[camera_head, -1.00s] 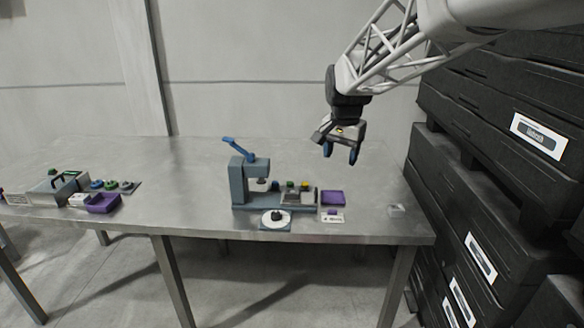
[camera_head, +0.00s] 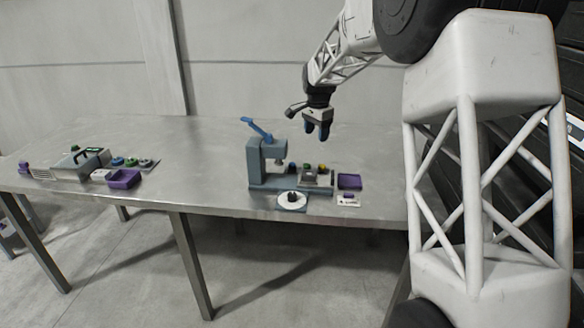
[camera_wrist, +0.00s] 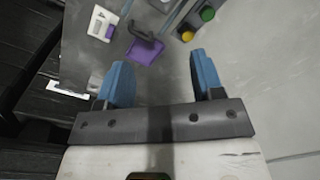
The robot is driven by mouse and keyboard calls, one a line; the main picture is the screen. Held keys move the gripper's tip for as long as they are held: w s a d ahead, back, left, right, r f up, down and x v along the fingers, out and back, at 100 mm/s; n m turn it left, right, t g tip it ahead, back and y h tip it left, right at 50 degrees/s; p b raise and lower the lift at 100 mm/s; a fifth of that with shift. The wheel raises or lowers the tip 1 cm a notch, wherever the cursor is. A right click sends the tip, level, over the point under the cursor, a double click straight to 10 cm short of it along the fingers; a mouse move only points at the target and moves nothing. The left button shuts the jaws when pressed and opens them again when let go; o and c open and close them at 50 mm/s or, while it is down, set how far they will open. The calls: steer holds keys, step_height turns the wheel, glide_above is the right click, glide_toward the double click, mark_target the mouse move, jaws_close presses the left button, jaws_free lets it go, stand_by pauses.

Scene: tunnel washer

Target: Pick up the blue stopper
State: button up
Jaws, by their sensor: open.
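A small blue round piece, which looks like the blue stopper (camera_head: 117,162), lies at the left of the table in the head view. It sits in a row with a green one (camera_head: 131,162) and a grey one (camera_head: 146,163). My gripper (camera_head: 317,131) is open and empty, in the air above the right part of the table, far to the right of the stopper. In the wrist view my gripper (camera_wrist: 160,60) shows two blue fingers spread apart with nothing between them. The blue stopper is not seen in the wrist view.
Another purple tray (camera_head: 124,179) and a grey box (camera_head: 70,168) are near the stopper. The table's middle is clear.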

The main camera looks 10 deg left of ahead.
steer(key=m, duration=0.2)
glide_above(292, 164)
steer(key=shift+g, duration=0.3)
step_height(292, 164, down, 11)
steer(key=shift+w+f, duration=0.1)
steer(key=shift+w, duration=0.05)
steer(key=shift+f, duration=1.3)
steer(key=shift+f, duration=2.6)
steer(key=c, duration=1)
